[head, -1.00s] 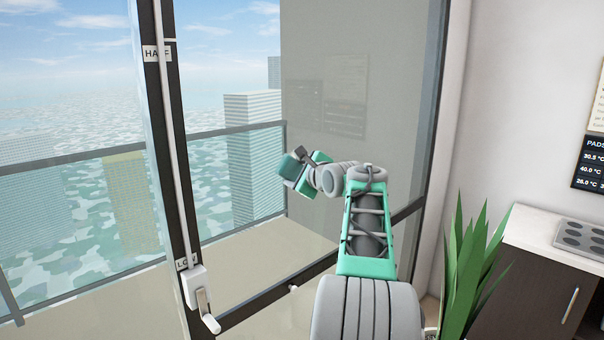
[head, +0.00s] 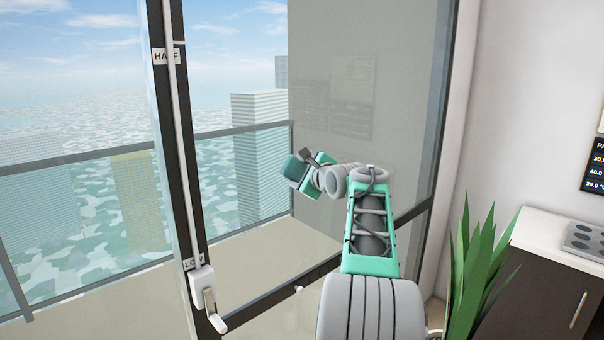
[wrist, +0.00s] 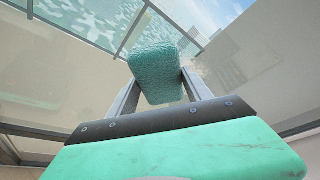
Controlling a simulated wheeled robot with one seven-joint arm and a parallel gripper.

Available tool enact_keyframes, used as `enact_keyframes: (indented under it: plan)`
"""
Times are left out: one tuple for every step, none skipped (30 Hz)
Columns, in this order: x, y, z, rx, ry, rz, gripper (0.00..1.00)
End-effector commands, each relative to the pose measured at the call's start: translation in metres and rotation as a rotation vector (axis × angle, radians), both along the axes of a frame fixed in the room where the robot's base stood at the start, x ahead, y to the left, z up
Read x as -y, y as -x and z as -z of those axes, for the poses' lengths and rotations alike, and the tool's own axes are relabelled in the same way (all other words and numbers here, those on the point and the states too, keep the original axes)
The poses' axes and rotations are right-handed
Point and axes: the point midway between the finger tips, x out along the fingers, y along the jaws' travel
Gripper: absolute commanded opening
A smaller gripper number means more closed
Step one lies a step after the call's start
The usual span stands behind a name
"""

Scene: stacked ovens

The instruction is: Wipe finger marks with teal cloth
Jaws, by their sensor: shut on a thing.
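In the wrist view, a teal cloth (wrist: 156,72), folded into a thick pad, sits between the two fingers of my gripper (wrist: 155,100). My gripper is shut on it. In the head view, my gripper (head: 308,172) is at the end of the arm, in front of the large glass pane (head: 400,140), and the teal cloth (head: 292,166) shows at its tip. I cannot tell whether the cloth touches the glass. In the wrist view, faint smudges (wrist: 225,72) show to the right of the cloth; I cannot tell if they are finger marks.
A dark window post (head: 178,150) with a white lever handle (head: 208,300) stands left of my arm. A green plant (head: 478,265) and a dark cabinet (head: 535,285) with a pale top are at the right. A balcony railing (head: 130,150) lies beyond the glass.

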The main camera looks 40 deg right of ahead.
Motion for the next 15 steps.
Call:
enact_keyframes:
  plan:
    - [-0.0002,-0.0011,-0.0012,0.001,0.000,-0.001,0.26]
    - [-0.0002,-0.0018,-0.0012,0.001,0.000,-0.001,0.26]
    - [-0.0002,-0.0024,-0.0013,0.001,0.000,-0.001,0.26]
    - [-0.0002,-0.0030,-0.0014,0.001,0.000,-0.001,0.26]
    - [-0.0003,-0.0037,-0.0015,0.001,0.000,0.000,0.26]
    - [-0.0003,-0.0044,-0.0016,0.001,0.001,0.000,0.26]
    - [-0.0003,-0.0050,-0.0015,0.001,0.001,0.000,0.26]
    - [-0.0004,-0.0056,-0.0016,0.001,0.001,0.000,0.26]
    - [-0.0003,-0.0063,-0.0017,0.001,0.001,0.000,0.26]
    - [-0.0004,-0.0070,-0.0017,0.001,0.001,0.000,0.26]
    - [-0.0004,-0.0076,-0.0017,0.001,0.000,0.000,0.26]
    - [-0.0004,-0.0084,-0.0017,0.001,0.000,0.000,0.26]
    - [-0.0004,-0.0090,-0.0016,0.001,0.000,0.000,0.26]
    - [-0.0003,-0.0096,-0.0015,0.001,0.000,0.000,0.26]
    - [-0.0004,-0.0105,-0.0015,0.001,0.000,0.000,0.26]
